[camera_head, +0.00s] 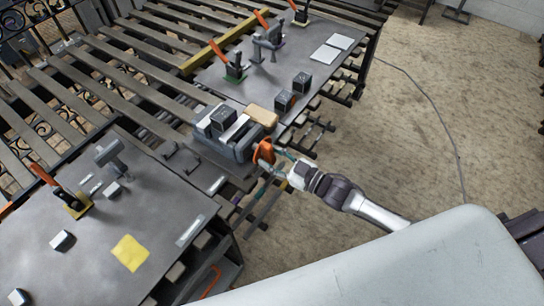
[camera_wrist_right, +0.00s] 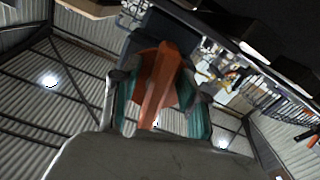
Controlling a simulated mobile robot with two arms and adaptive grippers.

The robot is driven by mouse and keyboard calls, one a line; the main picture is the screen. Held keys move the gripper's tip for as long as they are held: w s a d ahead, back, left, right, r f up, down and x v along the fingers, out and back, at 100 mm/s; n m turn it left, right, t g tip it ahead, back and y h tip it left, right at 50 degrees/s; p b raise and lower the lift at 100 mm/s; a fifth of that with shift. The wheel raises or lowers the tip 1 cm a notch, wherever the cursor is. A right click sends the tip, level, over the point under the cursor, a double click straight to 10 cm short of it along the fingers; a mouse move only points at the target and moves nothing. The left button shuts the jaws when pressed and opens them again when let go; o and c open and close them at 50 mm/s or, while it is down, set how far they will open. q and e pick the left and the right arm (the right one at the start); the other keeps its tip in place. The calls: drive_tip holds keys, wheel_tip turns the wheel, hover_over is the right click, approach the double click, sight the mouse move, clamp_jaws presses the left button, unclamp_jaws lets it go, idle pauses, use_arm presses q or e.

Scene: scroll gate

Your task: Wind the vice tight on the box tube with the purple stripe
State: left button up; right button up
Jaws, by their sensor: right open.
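The grey vice (camera_head: 236,144) sits at the edge of the workbench in the middle of the head view. Its orange handle (camera_head: 264,153) faces my right arm. A dark block (camera_head: 223,118) sits at the vice's jaws; I cannot tell whether it is clamped, and no purple stripe can be made out. My right gripper (camera_head: 279,163) is at the handle. In the right wrist view the orange handle (camera_wrist_right: 157,85) lies between the teal fingers of the right gripper (camera_wrist_right: 165,108), which are spread; contact cannot be told. My left gripper is not in view.
A tan block (camera_head: 262,117) lies beside the vice. The near benchtop (camera_head: 150,205) holds a yellow sheet (camera_head: 129,252). Open floor lies to the right.

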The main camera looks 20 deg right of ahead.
drive_tip(key=shift+s, duration=0.1)
drive_tip(key=v, duration=1.2)
